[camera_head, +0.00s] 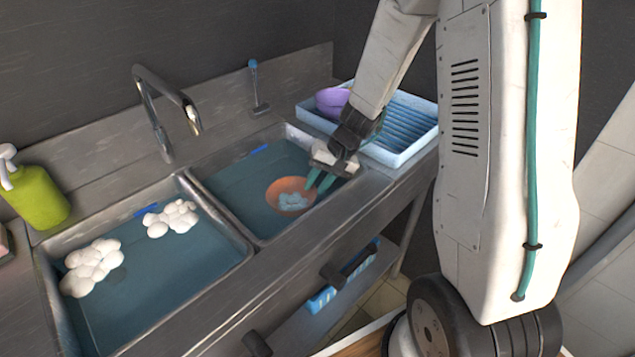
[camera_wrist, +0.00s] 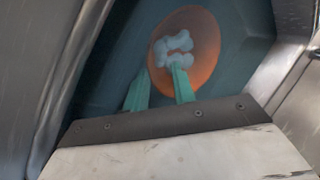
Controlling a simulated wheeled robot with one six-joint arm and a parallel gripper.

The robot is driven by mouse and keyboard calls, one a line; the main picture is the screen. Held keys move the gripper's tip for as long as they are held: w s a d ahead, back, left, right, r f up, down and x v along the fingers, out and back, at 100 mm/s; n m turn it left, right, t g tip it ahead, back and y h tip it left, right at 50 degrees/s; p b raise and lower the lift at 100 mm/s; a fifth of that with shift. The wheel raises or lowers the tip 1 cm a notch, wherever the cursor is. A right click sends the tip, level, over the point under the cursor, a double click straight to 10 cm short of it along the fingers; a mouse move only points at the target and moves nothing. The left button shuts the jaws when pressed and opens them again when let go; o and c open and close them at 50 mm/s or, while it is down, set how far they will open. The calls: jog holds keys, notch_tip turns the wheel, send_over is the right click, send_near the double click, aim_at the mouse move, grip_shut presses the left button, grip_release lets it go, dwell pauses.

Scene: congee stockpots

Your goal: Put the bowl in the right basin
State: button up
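An orange bowl (camera_head: 277,186) with whitish foam in it sits in the water of the right basin (camera_head: 222,188), near its front right. My gripper (camera_head: 320,180) reaches down over the basin's right side, with its teal fingers at the bowl's right edge. In the wrist view the orange bowl (camera_wrist: 203,38) lies just beyond my gripper (camera_wrist: 158,80). The fingers are apart, one overlapping the bowl and one outside its rim. I see no clear grip on the bowl; contact cannot be told.
The left basin (camera_head: 245,252) holds water and white foam clumps. A faucet (camera_head: 160,110) stands behind the basins. A blue rack tray (camera_head: 408,150) with a purple bowl (camera_head: 332,101) is at the right. A green soap bottle (camera_head: 38,197) stands at far left.

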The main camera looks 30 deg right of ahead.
jog(key=a+v, duration=0.1)
jog(key=v, duration=1.2)
jog(key=s+a+r+n+g+h, duration=0.1)
jog(key=s+a+r+n+h, duration=0.15)
jog(key=s+a+r, duration=0.5)
jog(key=s+r+n+h, duration=0.2)
jog(key=s+r+h, duration=0.1)
jog(key=s, duration=1.4)
jog(key=shift+d+r, duration=0.2)
jog(key=shift+r, duration=0.45)
